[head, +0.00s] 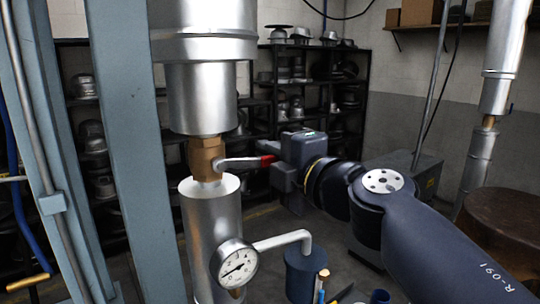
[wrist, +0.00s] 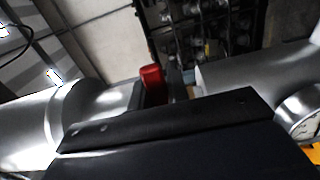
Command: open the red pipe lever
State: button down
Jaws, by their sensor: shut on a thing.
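The red pipe lever (head: 267,160) has a silver arm and a red end. It sticks out to the right from a brass valve (head: 205,157) on the vertical silver pipe (head: 203,95), roughly square to the pipe. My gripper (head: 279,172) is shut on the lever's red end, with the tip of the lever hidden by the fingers. In the wrist view, part of the red lever (wrist: 152,77) shows beyond the dark gripper body, which hides much of the lower picture.
A round gauge (head: 236,264) and a bent pale pipe (head: 285,240) sit below the valve. Blue-grey posts (head: 130,130) stand at the left. Dark shelves (head: 310,85) with metal hat forms line the back wall. A second silver pipe (head: 497,80) stands at the right.

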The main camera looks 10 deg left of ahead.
jog(key=shift+s+a+r+n+p, duration=0.2)
jog(key=shift+r+n+p, duration=0.75)
jog(key=shift+n, duration=0.3)
jog(key=shift+s+a+r+n+p, duration=0.15)
jog(key=shift+s+r+n+p, duration=0.1)
jog(key=shift+r+n+p, duration=0.7)
jog(key=shift+s+a+r+n+p, duration=0.2)
jog(key=shift+r+n+p, duration=0.45)
jog(key=shift+n+p, duration=0.7)
jog(key=c, duration=1.4)
grip_release()
jog(key=shift+o, duration=0.2)
jog(key=shift+r, duration=0.1)
